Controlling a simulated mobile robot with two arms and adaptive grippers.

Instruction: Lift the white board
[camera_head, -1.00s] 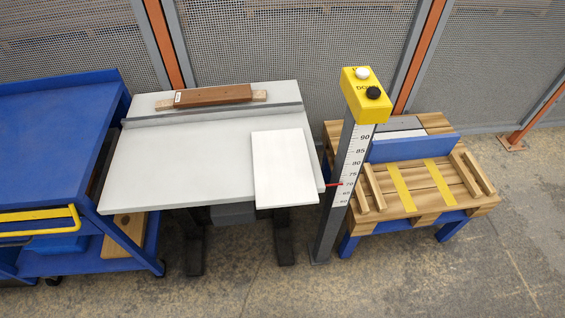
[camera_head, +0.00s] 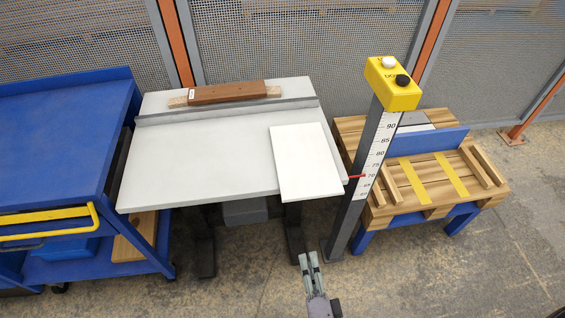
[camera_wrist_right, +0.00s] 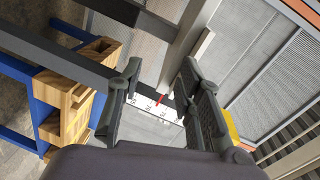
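The white board (camera_head: 305,160) lies flat on the right part of the light grey table (camera_head: 195,165) in the head view. Its near end reaches out past the table's front edge. My right gripper (camera_head: 309,258) is at the bottom of the head view, in front of the table and apart from the board. In the right wrist view its two fingers (camera_wrist_right: 160,72) stand apart with nothing between them. I cannot make out the board for certain in that view. My left gripper is not in view.
A post with a height scale (camera_head: 366,175) and yellow button box (camera_head: 393,83) stands right of the table. Beyond it is a wooden pallet-like stand (camera_head: 405,192) with yellow strips. A blue cart (camera_head: 60,130) stands left. A brown block (camera_head: 228,92) lies at the table's back.

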